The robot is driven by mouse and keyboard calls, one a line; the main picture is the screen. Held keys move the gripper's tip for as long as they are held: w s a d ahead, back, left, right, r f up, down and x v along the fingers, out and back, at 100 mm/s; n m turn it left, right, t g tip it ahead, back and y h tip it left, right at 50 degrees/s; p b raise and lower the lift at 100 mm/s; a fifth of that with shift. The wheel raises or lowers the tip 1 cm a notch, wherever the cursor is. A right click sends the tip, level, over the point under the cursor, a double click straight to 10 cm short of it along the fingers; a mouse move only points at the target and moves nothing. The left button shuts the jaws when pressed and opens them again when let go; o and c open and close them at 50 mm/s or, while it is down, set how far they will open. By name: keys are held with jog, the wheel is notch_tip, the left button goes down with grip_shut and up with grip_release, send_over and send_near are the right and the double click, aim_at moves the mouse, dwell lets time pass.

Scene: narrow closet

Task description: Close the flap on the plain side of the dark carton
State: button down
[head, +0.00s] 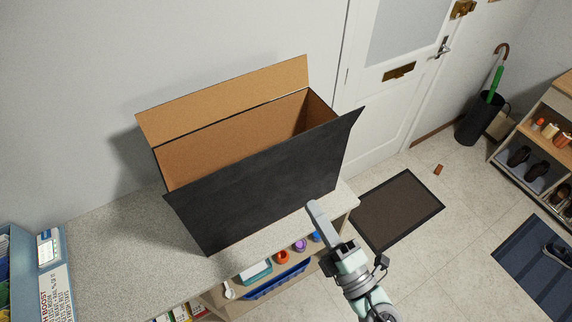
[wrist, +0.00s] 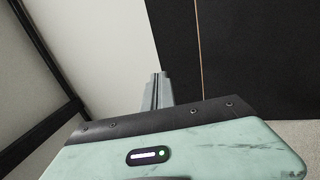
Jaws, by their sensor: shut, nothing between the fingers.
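The dark carton (head: 265,185) stands open-topped on a speckled counter, its brown inside showing. Its back flap (head: 225,100) stands up and leans toward the wall, tan inner face showing. The near side is dark with no print visible; its top edge flares past the carton at both ends, like a flap tilted outward, but I cannot make out the fold. My gripper (head: 312,208) is shut and empty, in front of the near side's lower right part. In the wrist view the shut fingers (wrist: 158,90) point toward a dark surface (wrist: 245,50) with a thin tan line; contact cannot be told.
The counter top (head: 120,250) is clear left of the carton. Blue boxes (head: 55,285) stand at its left end. A shelf below holds small items and a blue tray (head: 275,282). A white door (head: 385,110) and a doormat (head: 398,210) are to the right.

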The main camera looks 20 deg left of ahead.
aim_at(277, 147)
jog(key=p+x, duration=0.4)
jog(key=x, duration=0.8)
jog(key=shift+w+a+r+p, duration=0.2)
jog(key=shift+w+p, duration=0.05)
jog(key=shift+p, duration=0.05)
jog(key=shift+w+a, duration=0.4)
jog(key=shift+a, duration=0.15)
